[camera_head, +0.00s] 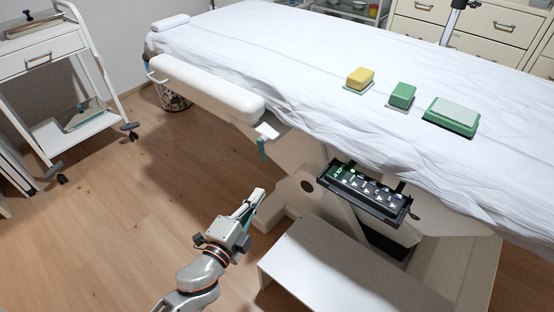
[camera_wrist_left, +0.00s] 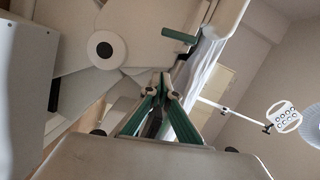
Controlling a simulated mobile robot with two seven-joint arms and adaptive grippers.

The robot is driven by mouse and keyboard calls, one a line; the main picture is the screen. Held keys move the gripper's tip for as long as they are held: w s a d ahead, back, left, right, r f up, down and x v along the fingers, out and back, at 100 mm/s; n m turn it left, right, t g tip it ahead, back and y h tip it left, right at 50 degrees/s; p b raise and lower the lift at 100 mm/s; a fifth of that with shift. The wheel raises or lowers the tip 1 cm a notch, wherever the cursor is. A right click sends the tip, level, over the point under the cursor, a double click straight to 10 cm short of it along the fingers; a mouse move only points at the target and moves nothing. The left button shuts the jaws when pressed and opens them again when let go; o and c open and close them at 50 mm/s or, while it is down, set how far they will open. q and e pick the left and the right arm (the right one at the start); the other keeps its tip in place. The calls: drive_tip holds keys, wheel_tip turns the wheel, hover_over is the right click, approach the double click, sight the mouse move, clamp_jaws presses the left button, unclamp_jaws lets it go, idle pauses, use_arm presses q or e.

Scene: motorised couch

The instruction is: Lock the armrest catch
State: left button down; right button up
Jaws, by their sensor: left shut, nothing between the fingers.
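The white padded armrest (camera_head: 208,86) runs along the couch's near-left side in the head view. At its right end is a white plate with a teal catch lever (camera_head: 262,149) hanging down. In the left wrist view a teal lever (camera_wrist_left: 179,36) shows above the fingertips, lying nearly level in that tilted picture. My left gripper (camera_head: 257,194) is below the lever in the head view, apart from it. Its fingers (camera_wrist_left: 165,82) are shut with nothing between them. My right gripper is not in view.
A lit control panel (camera_head: 366,187) sits on the couch's side, right of my left gripper. A white step (camera_head: 350,268) stands below it. Yellow and green blocks (camera_head: 360,78) lie on the white sheet. A white trolley (camera_head: 65,85) stands at left. The floor (camera_head: 110,220) between is clear.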

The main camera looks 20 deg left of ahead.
sight(263, 149)
use_arm(q)
drive_tip(key=w+a, duration=0.2)
drive_tip(key=w, duration=1)
drive_tip(key=shift+w+a+f+b, duration=0.15)
drive_tip(key=shift+a+f+b, duration=0.15)
drive_tip(key=shift+f+b, duration=0.15)
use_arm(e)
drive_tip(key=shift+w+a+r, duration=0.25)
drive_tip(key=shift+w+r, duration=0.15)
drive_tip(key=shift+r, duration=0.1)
use_arm(q)
drive_tip(key=shift+m, duration=0.3)
